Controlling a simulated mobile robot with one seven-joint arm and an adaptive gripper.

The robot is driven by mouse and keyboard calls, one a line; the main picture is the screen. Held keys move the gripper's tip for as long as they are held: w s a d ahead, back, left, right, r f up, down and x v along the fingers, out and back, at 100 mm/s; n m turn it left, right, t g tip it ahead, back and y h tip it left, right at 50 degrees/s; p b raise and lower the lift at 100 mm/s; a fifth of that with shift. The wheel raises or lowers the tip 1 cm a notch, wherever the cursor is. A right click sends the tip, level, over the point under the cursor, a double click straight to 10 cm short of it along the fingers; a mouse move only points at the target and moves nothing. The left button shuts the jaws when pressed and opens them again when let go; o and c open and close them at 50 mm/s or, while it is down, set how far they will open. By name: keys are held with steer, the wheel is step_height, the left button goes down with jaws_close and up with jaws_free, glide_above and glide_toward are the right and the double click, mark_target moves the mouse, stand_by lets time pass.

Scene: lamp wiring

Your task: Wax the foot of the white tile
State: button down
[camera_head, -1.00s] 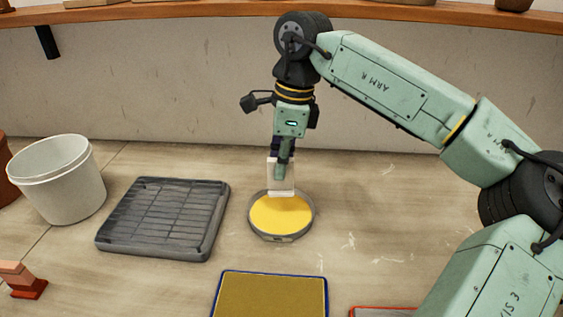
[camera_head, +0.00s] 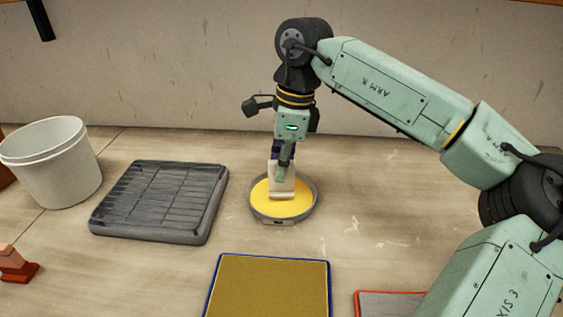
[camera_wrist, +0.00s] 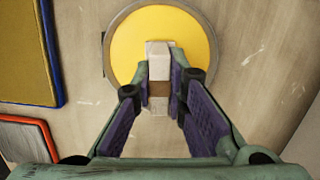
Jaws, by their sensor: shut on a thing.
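The white tile (camera_head: 275,187) is upright in my gripper (camera_head: 283,170), which is shut on it. Its lower end is at the yellow wax in the round grey dish (camera_head: 313,205); I cannot tell for sure whether it touches the wax. In the wrist view, the tile (camera_wrist: 158,50) shows white with a brown band between the purple-padded fingers (camera_wrist: 160,86). The yellow wax (camera_wrist: 128,45) lies behind it, inside the dish's grey rim. The tile's foot is hidden in the wrist view.
A grey slatted rack (camera_head: 160,200) lies left of the dish, with a white bucket (camera_head: 53,165) beyond it. A blue-edged olive mat (camera_head: 268,285) and a red-edged grey mat (camera_head: 388,303) lie in front. A reddish stamp-like block (camera_head: 16,265) stands at far left.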

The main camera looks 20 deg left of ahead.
steer(key=shift+f+b, duration=0.45)
steer(key=shift+f, duration=0.3)
stand_by(0.3)
steer(key=shift+r, duration=0.15)
stand_by(1.1)
steer(key=shift+r+p, duration=2.3)
steer(key=shift+r, duration=0.7)
steer(key=shift+f, duration=0.2)
